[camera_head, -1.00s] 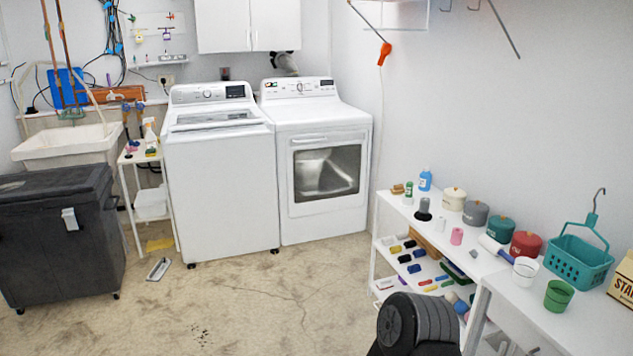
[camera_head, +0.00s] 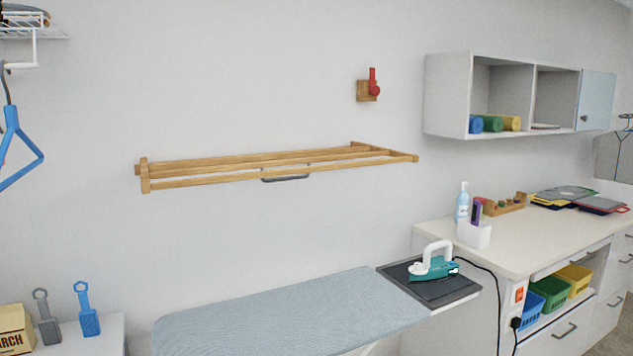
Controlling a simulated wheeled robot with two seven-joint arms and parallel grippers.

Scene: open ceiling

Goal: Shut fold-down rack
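The fold-down rack (camera_head: 280,175) is a wooden frame of several long rails on the white wall. It is folded down and sticks out from the wall, roughly level, in the middle of the head view. A dark bar (camera_head: 286,178) shows under its middle. A small wooden block with a red part (camera_head: 374,84) is fixed to the wall above the rack's right end. Neither of my grippers shows in the head view.
An ironing board (camera_head: 290,315) with a blue-grey cover stands below the rack. A teal iron (camera_head: 434,264) rests on its dark right end. A counter (camera_head: 530,225) and wall cabinet (camera_head: 450,95) are at right. A blue hanger (camera_head: 14,145) hangs at left.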

